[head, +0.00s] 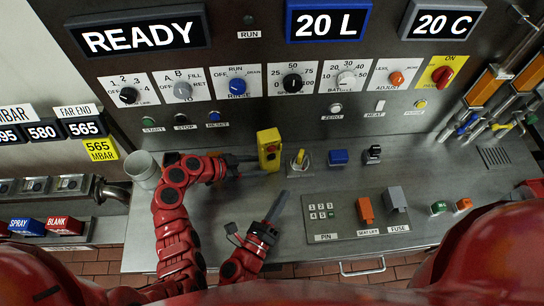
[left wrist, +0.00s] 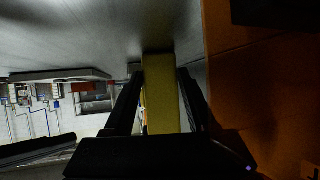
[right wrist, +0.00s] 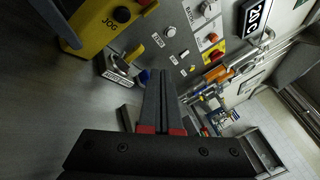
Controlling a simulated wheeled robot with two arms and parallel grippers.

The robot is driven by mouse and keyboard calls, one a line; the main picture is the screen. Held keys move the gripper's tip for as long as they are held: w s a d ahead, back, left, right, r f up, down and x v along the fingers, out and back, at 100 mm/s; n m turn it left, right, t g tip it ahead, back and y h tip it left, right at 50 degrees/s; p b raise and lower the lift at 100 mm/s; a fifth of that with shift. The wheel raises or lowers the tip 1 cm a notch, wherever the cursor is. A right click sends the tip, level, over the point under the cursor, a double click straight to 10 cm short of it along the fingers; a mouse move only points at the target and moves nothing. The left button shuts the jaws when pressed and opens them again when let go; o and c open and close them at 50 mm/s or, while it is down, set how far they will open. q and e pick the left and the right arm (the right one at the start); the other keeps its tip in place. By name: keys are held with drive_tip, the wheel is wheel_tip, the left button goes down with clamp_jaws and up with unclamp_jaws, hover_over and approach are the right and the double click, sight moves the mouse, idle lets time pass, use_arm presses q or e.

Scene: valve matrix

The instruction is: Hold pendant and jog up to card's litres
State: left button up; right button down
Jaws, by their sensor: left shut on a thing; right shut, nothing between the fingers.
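The yellow pendant (head: 268,150) stands upright over the steel counter, with a red button on its face. My left gripper (head: 246,164) is shut on it from the left. In the left wrist view the pendant (left wrist: 160,95) fills the gap between the two fingers. In the right wrist view the pendant (right wrist: 100,22) shows a JOG label and a dark button. My right gripper (head: 277,205) is shut and empty, below and apart from the pendant; its fingers also show in the right wrist view (right wrist: 161,85). A blue-framed display (head: 328,20) reads 20 L. I cannot make out a card giving litres.
A keypad plate (head: 322,212) lies lower right. A grey cylinder (head: 142,170) stands left of my left arm. Knobs line the panel above.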

drive_tip(key=shift+w, duration=0.1)
approach(275, 156)
drive_tip(key=shift+w+d+r, duration=0.1)
drive_tip(key=shift+w+d, duration=0.85)
drive_tip(key=shift+d, duration=0.15)
drive_tip(key=shift+w+d+r, duration=0.1)
drive_tip(key=shift+w+d, duration=0.8)
drive_tip(key=shift+d, duration=0.2)
idle(0.5)
drive_tip(key=shift+w+a, duration=0.1)
drive_tip(key=shift+w, duration=0.3)
drive_tip(key=shift+w+a, duration=0.15)
drive_tip(key=shift+w, duration=0.4)
idle(1.2)
drive_tip(key=shift+s, duration=0.15)
idle(1.6)
drive_tip(key=shift+s+d, duration=0.25)
drive_tip(key=shift+s, duration=0.6)
